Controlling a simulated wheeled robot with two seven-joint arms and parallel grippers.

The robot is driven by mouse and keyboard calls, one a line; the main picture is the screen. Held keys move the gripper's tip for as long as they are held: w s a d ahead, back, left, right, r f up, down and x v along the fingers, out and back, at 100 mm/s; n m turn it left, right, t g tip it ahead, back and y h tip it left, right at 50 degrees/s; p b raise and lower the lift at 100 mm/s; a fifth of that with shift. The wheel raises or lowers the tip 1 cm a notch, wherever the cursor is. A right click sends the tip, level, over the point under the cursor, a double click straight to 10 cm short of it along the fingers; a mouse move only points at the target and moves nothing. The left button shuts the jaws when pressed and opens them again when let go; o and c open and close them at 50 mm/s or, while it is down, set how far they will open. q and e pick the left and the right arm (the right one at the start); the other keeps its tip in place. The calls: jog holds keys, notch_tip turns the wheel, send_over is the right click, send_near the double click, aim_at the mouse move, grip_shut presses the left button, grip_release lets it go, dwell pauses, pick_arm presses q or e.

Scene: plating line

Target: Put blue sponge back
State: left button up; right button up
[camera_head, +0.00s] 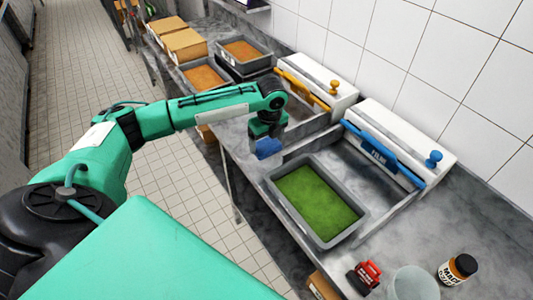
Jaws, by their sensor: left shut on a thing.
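My left gripper (268,136) points down at the counter's front edge, left of the green-filled tray. It is shut on the blue sponge (267,148), whose lower part shows below the fingers. The sponge looks to be above the counter; whether it touches anything I cannot tell. My right gripper is not in view.
A grey tray with green contents (317,201) sits in front of a white unit with a blue handle (384,151). A white unit with an orange handle (304,89) stands behind my gripper. A red-and-black item (365,275), a clear container (414,284) and a labelled jar (458,268) stand at the lower right.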

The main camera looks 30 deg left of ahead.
aim_at(267, 144)
pick_arm(q)
notch_tip(267, 144, down, 3)
jog(key=shift+f, duration=0.2)
notch_tip(267, 144, down, 4)
jog(key=shift+f+p, duration=0.2)
jog(key=shift+p, duration=0.55)
jog(key=o, duration=0.8)
jog(key=shift+r, duration=0.1)
jog(key=shift+r, duration=0.3)
jog(key=r+b, duration=0.1)
jog(key=r, duration=0.2)
jog(key=d+r, duration=0.1)
jog(key=r, duration=0.3)
jog(key=r+b, duration=0.1)
jog(key=r, duration=0.2)
jog(key=shift+s+d+r+b, duration=0.15)
jog(key=shift+s+b, duration=0.05)
jog(key=shift+b, duration=0.1)
jog(key=shift+r, duration=0.5)
